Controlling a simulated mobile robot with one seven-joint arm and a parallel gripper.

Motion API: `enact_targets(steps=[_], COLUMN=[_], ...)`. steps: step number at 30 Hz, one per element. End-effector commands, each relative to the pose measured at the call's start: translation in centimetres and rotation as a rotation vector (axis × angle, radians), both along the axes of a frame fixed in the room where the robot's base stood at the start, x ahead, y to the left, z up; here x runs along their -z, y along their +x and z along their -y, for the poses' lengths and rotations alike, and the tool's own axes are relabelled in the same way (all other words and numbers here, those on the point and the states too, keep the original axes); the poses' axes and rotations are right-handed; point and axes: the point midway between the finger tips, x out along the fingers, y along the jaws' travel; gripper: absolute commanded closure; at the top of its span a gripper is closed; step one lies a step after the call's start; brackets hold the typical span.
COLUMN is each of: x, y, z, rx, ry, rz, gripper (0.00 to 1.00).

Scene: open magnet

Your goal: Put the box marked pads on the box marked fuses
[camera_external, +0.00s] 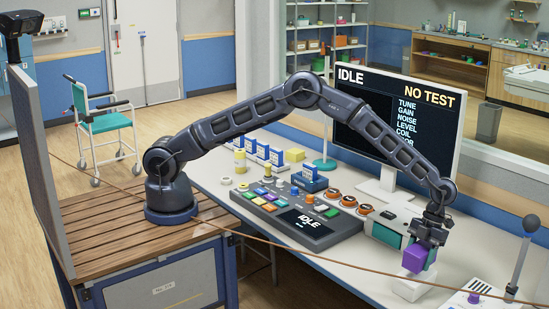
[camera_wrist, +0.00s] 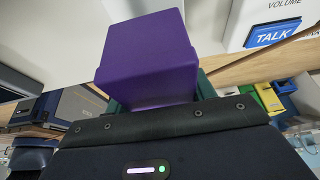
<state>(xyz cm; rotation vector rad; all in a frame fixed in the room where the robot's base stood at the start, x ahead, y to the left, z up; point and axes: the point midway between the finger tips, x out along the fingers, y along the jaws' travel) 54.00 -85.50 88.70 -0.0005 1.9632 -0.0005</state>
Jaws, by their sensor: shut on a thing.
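My gripper (camera_external: 428,240) is at the right end of the white desk, pointing down and shut on a purple box (camera_external: 414,259). The purple box fills the upper middle of the wrist view (camera_wrist: 148,60), with dark green parts showing beside and behind it. No marking can be read on its visible faces, so I cannot tell whether it is the pads box. A white block (camera_external: 411,288) lies right below the purple box; I cannot tell whether they touch. No box marked fuses can be made out.
A large monitor (camera_external: 440,88) stands behind my arm. A white and teal unit (camera_external: 386,235) is just left of my gripper. A console with coloured keys (camera_external: 290,222) and orange-ringed knobs lie further left. A panel with a purple knob (camera_external: 474,297) and upright stick is at right.

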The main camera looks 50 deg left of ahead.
Motion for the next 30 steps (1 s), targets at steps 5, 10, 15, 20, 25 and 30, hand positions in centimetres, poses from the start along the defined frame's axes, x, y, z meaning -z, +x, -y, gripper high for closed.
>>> enact_targets(steps=[5, 10, 15, 20, 25, 30], x=[2.6, 3.2, 3.3, 3.5, 3.5, 3.5], y=[-0.1, 0.0, 0.0, 0.0, 0.0, 0.0], z=[0.0, 0.0, 0.0, 0.0, 0.0, 0.0], rx=[-0.001, 0.000, 0.000, 0.000, 0.000, 0.000], ry=[0.001, 0.000, 0.000, 0.001, 0.001, 0.000], rz=[0.000, 0.000, 0.000, 0.000, 0.000, 0.000], gripper=[0.74, 0.74, 0.74, 0.38, 0.24, 0.24])
